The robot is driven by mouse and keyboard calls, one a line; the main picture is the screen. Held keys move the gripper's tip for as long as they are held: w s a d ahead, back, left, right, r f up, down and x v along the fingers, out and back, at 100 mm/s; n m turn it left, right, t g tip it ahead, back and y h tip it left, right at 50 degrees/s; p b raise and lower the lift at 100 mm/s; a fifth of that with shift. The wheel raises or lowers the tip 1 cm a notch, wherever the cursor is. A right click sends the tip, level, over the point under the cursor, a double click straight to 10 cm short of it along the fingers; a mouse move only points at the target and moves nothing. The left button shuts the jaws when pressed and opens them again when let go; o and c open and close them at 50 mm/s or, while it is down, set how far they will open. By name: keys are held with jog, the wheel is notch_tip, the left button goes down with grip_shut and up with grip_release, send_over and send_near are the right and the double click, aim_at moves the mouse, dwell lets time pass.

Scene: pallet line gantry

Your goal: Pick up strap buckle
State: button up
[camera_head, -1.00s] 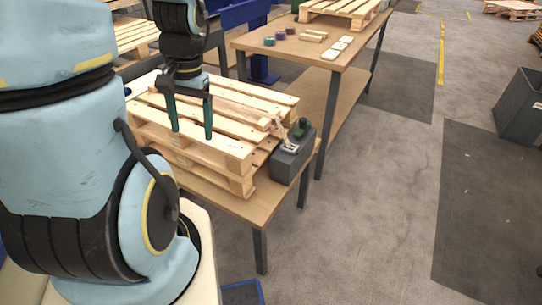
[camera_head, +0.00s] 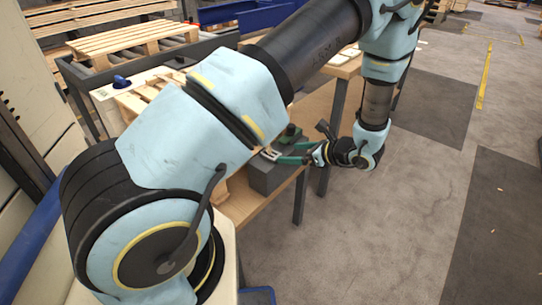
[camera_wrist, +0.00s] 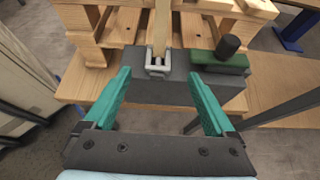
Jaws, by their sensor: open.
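The strap buckle (camera_wrist: 156,67) is a small metal frame with a pale strap (camera_wrist: 162,25) running away from it. It lies on top of a dark grey block (camera_wrist: 178,93) at the table's edge; in the head view the buckle (camera_head: 269,154) is partly visible on this block (camera_head: 262,177). My gripper (camera_wrist: 159,74) is open, its two green fingers on either side of the buckle in the wrist view, apart from it. In the head view my gripper (camera_head: 290,153) reaches in from the right over the block. Nothing is held.
A green piece with a black knob (camera_wrist: 228,48) sits on the block, right of the buckle. My arm hides much of the pallets in the head view. Floor to the right is clear.

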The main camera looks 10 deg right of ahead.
aim_at(271, 153)
jog(key=shift+p+x, duration=0.6)
jog(key=shift+x, duration=3.25)
jog(key=shift+a, duration=0.15)
jog(key=shift+r, duration=0.1)
grip_shut()
